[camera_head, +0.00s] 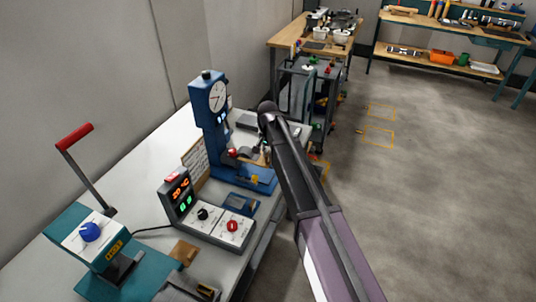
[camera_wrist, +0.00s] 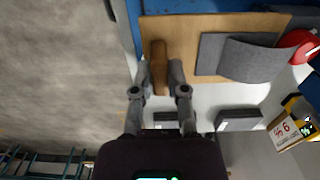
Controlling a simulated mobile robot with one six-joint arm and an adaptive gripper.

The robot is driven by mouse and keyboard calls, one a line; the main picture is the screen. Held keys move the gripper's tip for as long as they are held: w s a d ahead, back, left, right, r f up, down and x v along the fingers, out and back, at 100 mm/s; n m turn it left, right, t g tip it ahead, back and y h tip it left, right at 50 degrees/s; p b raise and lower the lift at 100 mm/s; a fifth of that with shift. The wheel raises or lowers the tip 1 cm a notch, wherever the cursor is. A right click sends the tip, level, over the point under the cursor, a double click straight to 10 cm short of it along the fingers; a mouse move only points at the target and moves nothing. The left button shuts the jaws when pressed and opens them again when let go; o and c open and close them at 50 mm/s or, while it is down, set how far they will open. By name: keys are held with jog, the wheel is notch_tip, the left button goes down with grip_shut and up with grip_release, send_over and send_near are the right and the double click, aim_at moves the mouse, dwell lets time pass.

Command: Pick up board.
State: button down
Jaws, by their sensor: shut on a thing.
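The board (camera_wrist: 158,62) is a narrow brown wooden piece in the wrist view, seen between the tips of my gripper (camera_wrist: 163,72). My gripper is shut on it. Behind it is a wider, lighter tan panel (camera_wrist: 182,28) with a grey sheet (camera_wrist: 240,57) on it; I cannot tell whether the board touches the panel. In the head view my arm reaches over the bench beside the blue press, and the fingertips and the held board cannot be made out clearly.
On the white bench (camera_head: 150,155) stand a blue press with a dial (camera_head: 212,97), a control box with red and green digits (camera_head: 180,196) and a teal lever device (camera_head: 92,235). A small brown block (camera_head: 184,251) lies near the front. Open floor (camera_head: 430,200) is at right.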

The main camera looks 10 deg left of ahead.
jog(key=shift+r+p, duration=0.5)
jog(key=shift+r, duration=0.3)
jog(key=shift+s, duration=0.15)
dwell(0.6)
